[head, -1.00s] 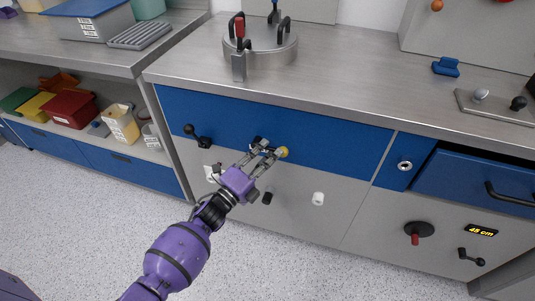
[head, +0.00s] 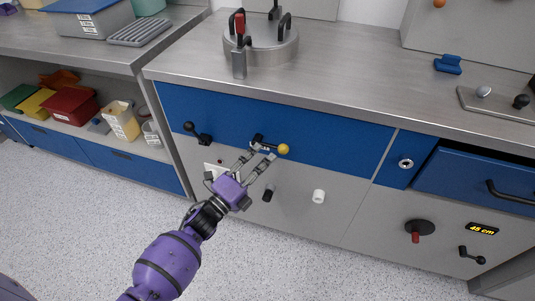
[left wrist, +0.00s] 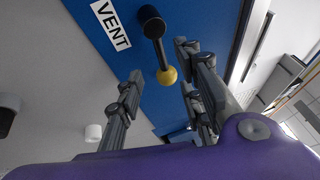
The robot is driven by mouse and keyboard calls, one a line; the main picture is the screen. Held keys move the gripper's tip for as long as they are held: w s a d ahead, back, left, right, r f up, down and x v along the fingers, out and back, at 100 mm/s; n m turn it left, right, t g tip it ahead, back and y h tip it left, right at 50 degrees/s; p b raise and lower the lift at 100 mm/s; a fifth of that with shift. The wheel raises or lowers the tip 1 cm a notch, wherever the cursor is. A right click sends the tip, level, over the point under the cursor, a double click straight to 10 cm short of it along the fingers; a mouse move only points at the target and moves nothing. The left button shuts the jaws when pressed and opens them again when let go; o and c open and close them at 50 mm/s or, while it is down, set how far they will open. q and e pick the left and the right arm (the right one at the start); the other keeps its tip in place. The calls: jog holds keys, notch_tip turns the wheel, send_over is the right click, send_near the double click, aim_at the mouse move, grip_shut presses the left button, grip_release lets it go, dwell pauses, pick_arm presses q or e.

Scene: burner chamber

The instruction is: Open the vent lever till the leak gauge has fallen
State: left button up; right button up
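The vent lever is a black arm with a yellow ball end (head: 283,148) on the blue front panel, pointing right. In the left wrist view its yellow ball (left wrist: 167,76) hangs below the black arm, beside a white VENT label (left wrist: 110,25). My left gripper (head: 263,152) is open and empty, just below and left of the ball. In the left wrist view its fingertips (left wrist: 162,64) are spread, with the ball between them in the picture; contact is not apparent. I cannot identify the leak gauge; a white plate (head: 212,171) is partly hidden behind my gripper. My right gripper is not in view.
Another black lever (head: 197,132) sits left on the blue panel. A black knob (head: 268,195) and a white knob (head: 318,196) protrude below. A lidded metal vessel (head: 260,42) stands on the counter. An open blue drawer (head: 470,185) juts out at the right. The floor is clear.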

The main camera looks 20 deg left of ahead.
pick_arm(q)
jog(key=v, duration=0.8)
jog(key=shift+s+a, duration=0.15)
jog(key=shift+s, duration=0.2)
jog(key=s+a+f+n+g+y, duration=0.2)
jog(key=s+f+n+g+y, duration=0.2)
jog(key=s+f+n+y, duration=0.85)
jog(key=s+d+f+n+g+h, duration=0.15)
jog(key=s+n+g, duration=0.3)
jog(key=s, duration=0.95)
jog(key=s+d+f+n+g+h, duration=0.1)
jog(key=s+f+n+g+h, duration=0.15)
jog(key=s+n, duration=0.75)
notch_tip(320, 180, up, 18)
jog(key=w+m+t+p, duration=0.1)
jog(key=w+m+p, duration=0.1)
jog(key=p, duration=1.6)
jog(key=shift+m, duration=0.7)
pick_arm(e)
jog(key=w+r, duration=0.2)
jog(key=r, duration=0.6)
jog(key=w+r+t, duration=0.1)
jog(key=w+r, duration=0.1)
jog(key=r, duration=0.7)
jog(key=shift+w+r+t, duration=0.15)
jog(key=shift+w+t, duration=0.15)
